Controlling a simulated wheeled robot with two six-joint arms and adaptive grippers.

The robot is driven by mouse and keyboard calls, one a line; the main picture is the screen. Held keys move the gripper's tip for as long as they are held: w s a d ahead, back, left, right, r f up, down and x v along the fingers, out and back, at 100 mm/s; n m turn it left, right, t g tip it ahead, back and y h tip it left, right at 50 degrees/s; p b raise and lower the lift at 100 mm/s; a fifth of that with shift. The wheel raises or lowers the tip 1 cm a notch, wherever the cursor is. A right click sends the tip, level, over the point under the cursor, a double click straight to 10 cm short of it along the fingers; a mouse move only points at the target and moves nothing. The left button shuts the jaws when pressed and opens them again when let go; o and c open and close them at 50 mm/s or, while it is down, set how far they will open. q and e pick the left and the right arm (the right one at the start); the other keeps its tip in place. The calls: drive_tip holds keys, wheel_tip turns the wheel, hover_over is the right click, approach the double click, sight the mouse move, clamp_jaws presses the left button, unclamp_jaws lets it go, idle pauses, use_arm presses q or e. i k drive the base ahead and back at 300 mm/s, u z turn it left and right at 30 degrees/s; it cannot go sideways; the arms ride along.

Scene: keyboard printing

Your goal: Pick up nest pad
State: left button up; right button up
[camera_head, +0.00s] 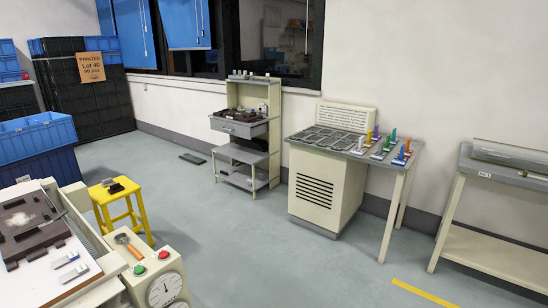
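No thing in view is clearly marked as the nest pad, and I cannot tell which one it is. A dark flat pad-like piece (192,159) lies on the floor left of the grey shelf stand. A small dark block (115,188) lies on the yellow stool (122,197). Brown-black blocks (38,242) sit on the white-topped machine at the lower left. Several dark grey flat pieces (325,138) lie in rows on the cream cabinet table. Neither of my grippers is in view.
The shelf stand (238,127) and cream cabinet (318,190) stand along the back wall. A bench (495,215) stands at the right. Blue crates (35,140) stack at the left. A gauge console (163,285) is at lower left. The middle floor is clear.

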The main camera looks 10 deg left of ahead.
sight(107, 183)
drive_tip(key=u, duration=0.4)
drive_tip(key=i, duration=3.1)
drive_tip(key=u, duration=1.1)
drive_tip(key=i, duration=2.4)
drive_tip(key=u, duration=1.75)
drive_tip(key=i, duration=1.15)
drive_tip(key=u, duration=0.55)
